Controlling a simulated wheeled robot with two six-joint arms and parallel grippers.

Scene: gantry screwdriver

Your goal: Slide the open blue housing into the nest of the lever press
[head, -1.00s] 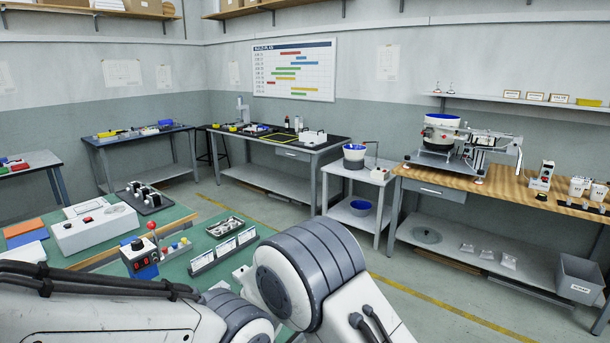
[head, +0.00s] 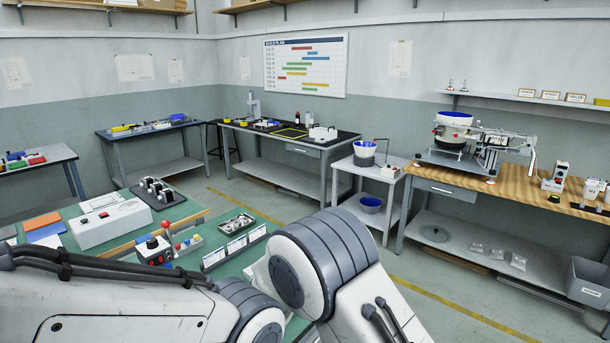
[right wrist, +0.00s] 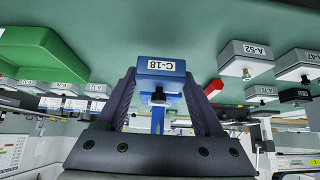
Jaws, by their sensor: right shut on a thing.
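My right gripper (right wrist: 161,92) shows in the right wrist view, its two dark fingers on either side of a blue housing (right wrist: 147,64) with a white tag reading C-18. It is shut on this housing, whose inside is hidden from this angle.
Open floor lies beyond the bench.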

